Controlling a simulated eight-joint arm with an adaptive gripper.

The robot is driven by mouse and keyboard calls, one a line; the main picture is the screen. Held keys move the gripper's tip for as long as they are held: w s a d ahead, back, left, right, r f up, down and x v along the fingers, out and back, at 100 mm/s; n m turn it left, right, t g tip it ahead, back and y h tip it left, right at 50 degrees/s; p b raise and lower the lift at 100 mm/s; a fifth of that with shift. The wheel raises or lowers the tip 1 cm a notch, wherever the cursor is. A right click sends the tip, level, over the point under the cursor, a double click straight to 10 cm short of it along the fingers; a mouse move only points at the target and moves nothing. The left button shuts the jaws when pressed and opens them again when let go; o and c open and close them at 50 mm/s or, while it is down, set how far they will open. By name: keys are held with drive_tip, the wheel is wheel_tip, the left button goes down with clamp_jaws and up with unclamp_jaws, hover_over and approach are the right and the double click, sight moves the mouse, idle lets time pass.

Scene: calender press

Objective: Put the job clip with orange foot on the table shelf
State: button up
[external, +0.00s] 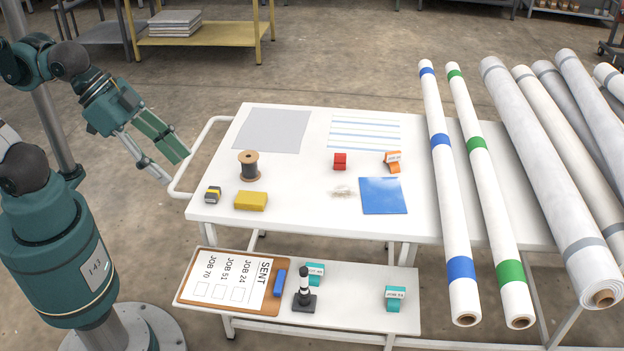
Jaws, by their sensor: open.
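The job clip with orange foot (392,161) stands on the white table top, right of centre, just behind a blue square sheet. It has a white label with print too small to read. The table shelf (350,325) is the lower white board below the table's front edge. My gripper (176,170) is open and empty at the left, in the air beside the table's handle rail and far from the clip.
A red block (340,161), thread spool (249,166), yellow block (251,200) and blue sheet (383,195) lie on the table. The shelf holds a clipboard (187,285), blue block (280,283), black-and-white stand (304,292) and teal clips (395,298). Long rolls (448,180) lie right. Shelf's front middle is clear.

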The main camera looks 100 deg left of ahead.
sight(387, 153)
drive_tip(key=w+a+f+n+t+y+p, duration=0.1)
drive_tip(key=w+a, duration=0.5)
drive_tip(key=w, duration=0.5)
drive_tip(key=w+a+t, duration=0.1)
drive_tip(key=w+a, duration=0.5)
drive_tip(key=w, duration=0.5)
drive_tip(key=w+a+f+n+t+y+p, duration=0.1)
drive_tip(key=w+a, duration=0.5)
drive_tip(key=w, duration=0.4)
drive_tip(key=w+a+f+y, duration=0.1)
drive_tip(key=w+a+f, duration=0.3)
drive_tip(key=a+f, duration=0.2)
drive_tip(key=w+a+f+n+t+y, duration=0.1)
drive_tip(key=w+a+f, duration=0.3)
drive_tip(key=a+f, duration=0.3)
drive_tip(key=w+a+f+n+t+y+p, duration=0.1)
drive_tip(key=w+a+f, duration=0.3)
drive_tip(key=a+f, duration=0.3)
drive_tip(key=shift+w+a, duration=0.15)
drive_tip(key=shift+a, duration=1.2)
drive_tip(key=shift+w+a, duration=0.15)
drive_tip(key=shift+a, duration=1.2)
drive_tip(key=shift+a+f, duration=0.45)
drive_tip(key=shift+f, duration=0.05)
drive_tip(key=shift+x, duration=1.3)
